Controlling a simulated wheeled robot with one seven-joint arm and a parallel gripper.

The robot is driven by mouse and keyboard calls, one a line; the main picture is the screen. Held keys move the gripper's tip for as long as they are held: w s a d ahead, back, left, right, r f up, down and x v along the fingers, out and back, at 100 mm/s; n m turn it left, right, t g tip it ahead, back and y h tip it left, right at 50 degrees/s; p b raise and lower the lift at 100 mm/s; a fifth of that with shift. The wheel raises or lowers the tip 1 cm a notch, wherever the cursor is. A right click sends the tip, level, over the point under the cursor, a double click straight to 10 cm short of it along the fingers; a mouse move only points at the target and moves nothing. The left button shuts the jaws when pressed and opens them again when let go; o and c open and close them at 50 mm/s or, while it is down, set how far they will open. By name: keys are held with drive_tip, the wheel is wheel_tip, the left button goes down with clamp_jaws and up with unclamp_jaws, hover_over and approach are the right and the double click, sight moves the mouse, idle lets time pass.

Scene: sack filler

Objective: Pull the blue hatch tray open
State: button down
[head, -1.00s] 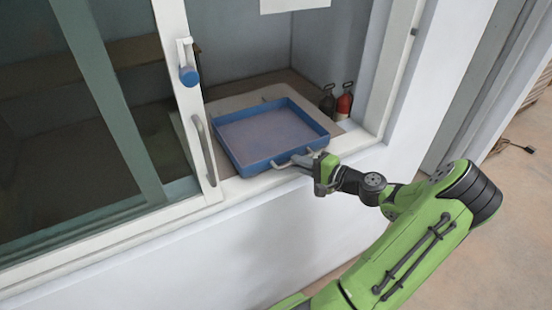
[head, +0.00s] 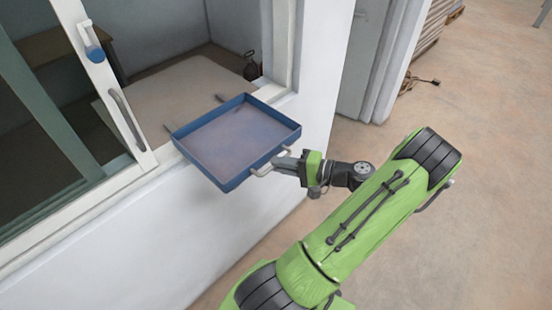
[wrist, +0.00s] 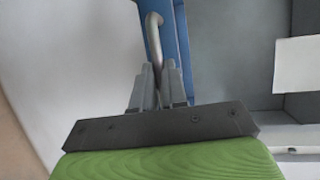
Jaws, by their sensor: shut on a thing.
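The blue hatch tray (head: 226,184) sticks out over the sill of the window opening, well clear of the white wall at its front end. It is a shallow square tray and looks empty. My gripper (head: 285,164) is shut on the pale tubular handle at the tray's front side. In the wrist view the two grey fingers (wrist: 158,88) close around the metal handle (wrist: 154,32), with the tray's blue wall (wrist: 182,45) just behind it. The rear edge of the tray lies near the sill.
A white sliding window frame (head: 105,90) with a grey pull handle (head: 126,118) and a blue-knobbed latch (head: 95,53) stands left of the tray. Open floor (head: 420,120) lies to the right.

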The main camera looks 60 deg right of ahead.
drive_tip(key=shift+s, duration=0.25)
drive_tip(key=c, duration=1.2)
unclamp_jaws()
drive_tip(key=p+v, duration=0.2)
drive_tip(key=v, duration=1.3)
drive_tip(key=shift+s+a, duration=0.1)
drive_tip(key=shift+s, duration=0.25)
drive_tip(key=shift+w, duration=0.1)
